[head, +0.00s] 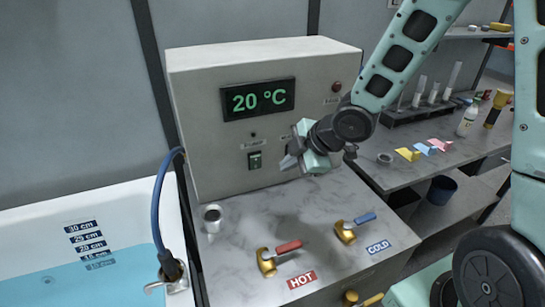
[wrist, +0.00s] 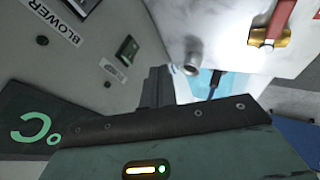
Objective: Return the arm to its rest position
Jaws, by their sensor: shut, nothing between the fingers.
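My gripper (head: 290,160) is at the end of my teal arm, in front of the control box (head: 210,150) and above the marble counter. Its fingers are shut and empty, close to a dark green switch (head: 255,160) on the box; I cannot tell whether they touch the box. In the wrist view the shut dark fingers (wrist: 158,88) show above the gripper body.
The box's display (head: 258,99) reads 20 °C. The counter (head: 225,260) bears a metal cup (head: 213,218), a red-handled HOT valve (head: 278,255) and a blue-handled COLD valve (head: 354,227). A bathtub with blue water (head: 60,285) is at left. A side table (head: 440,165) with small items stands at right.

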